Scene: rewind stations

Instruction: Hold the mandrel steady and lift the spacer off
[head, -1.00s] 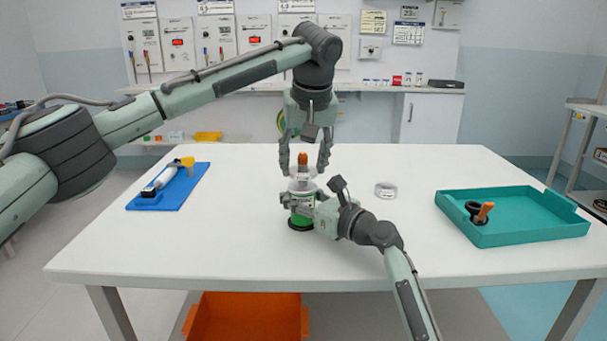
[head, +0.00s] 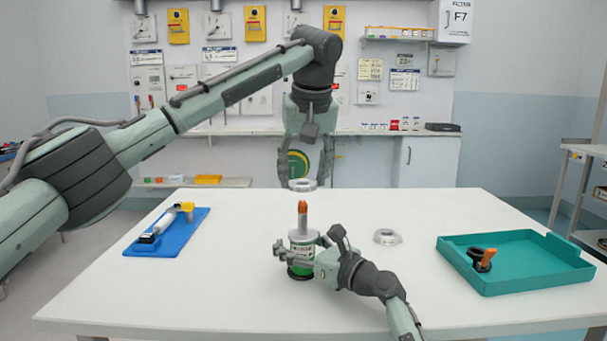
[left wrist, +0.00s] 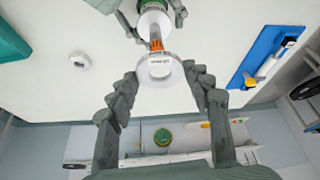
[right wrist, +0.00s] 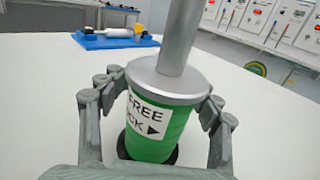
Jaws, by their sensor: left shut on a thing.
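The mandrel (head: 301,248) stands upright on the table, a green labelled body with a silver flange and a grey post with an orange tip. The right wrist view shows its green body (right wrist: 155,140) up close. The spacer, a pale ring (head: 303,185), is held in the air just above the orange tip. My left gripper (head: 305,178) points down and is shut on it. The left wrist view shows the spacer (left wrist: 148,80) between the fingers, with the post's tip beyond it.
Another ring (head: 387,237) lies on the table to the right. A teal tray (head: 540,275) holds a black and orange tool (head: 482,258). A blue board (head: 150,247) with a white roller is at the left.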

